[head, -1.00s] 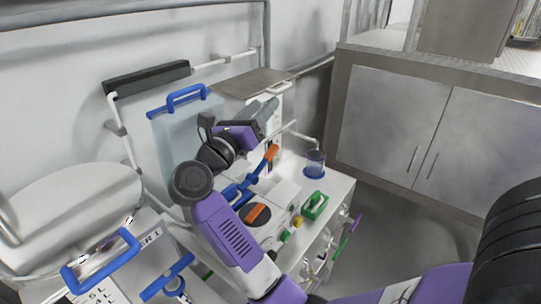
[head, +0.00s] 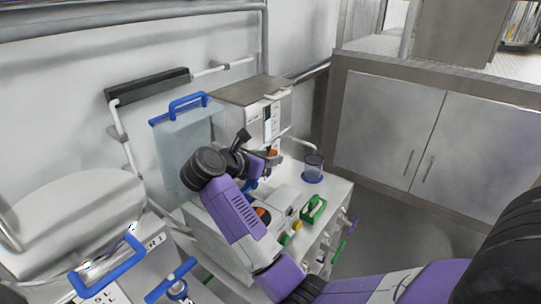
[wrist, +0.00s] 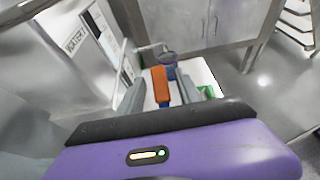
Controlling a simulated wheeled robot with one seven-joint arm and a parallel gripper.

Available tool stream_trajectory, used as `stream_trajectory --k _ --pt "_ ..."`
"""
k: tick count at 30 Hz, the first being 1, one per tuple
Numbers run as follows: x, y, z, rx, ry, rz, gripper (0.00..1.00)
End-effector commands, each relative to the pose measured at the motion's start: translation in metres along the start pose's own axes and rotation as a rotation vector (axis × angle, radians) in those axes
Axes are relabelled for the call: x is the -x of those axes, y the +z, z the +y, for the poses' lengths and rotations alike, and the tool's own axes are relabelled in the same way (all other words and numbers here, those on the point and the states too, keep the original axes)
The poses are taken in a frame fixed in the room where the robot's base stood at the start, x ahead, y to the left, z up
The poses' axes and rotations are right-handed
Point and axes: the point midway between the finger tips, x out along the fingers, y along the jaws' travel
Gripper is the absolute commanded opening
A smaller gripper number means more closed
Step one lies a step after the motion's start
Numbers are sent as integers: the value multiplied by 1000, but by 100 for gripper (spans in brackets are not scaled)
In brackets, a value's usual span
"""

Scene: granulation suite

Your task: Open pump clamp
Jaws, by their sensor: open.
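The orange lever, which looks like the pump clamp's handle, shows upright in the wrist view (wrist: 160,84), with blue just below it. My gripper (wrist: 158,96) is open, with one grey finger on each side of the lever; whether either finger touches it I cannot tell. In the head view my gripper (head: 271,162) is over the white bench unit, and only a bit of the orange lever (head: 272,153) shows past it. The blue clamp body (head: 250,185) is mostly hidden by my arm.
A blue-based clear cup (head: 313,166) stands at the bench's back right. A green handle (head: 314,208) and a dark dial with an orange grip (head: 262,215) are near the front. A clear tank with a blue handle (head: 188,104) stands behind. The floor to the right is clear.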

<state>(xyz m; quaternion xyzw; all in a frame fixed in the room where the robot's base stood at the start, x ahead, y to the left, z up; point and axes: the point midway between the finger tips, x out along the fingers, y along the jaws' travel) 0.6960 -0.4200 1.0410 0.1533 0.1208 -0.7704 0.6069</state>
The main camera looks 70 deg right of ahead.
Motion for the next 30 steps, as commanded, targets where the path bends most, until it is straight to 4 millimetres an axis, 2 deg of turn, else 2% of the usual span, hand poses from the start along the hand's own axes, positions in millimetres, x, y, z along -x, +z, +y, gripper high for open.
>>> stream_trajectory --k 4,13,18,20,30 --pt "-11 0 -1 1 -2 1 42" --pt "-13 -1 0 1 1 0 42" --pt "-13 0 0 1 0 0 8" --pt "-13 0 0 1 0 0 0" --pt "-13 0 0 1 0 0 0"
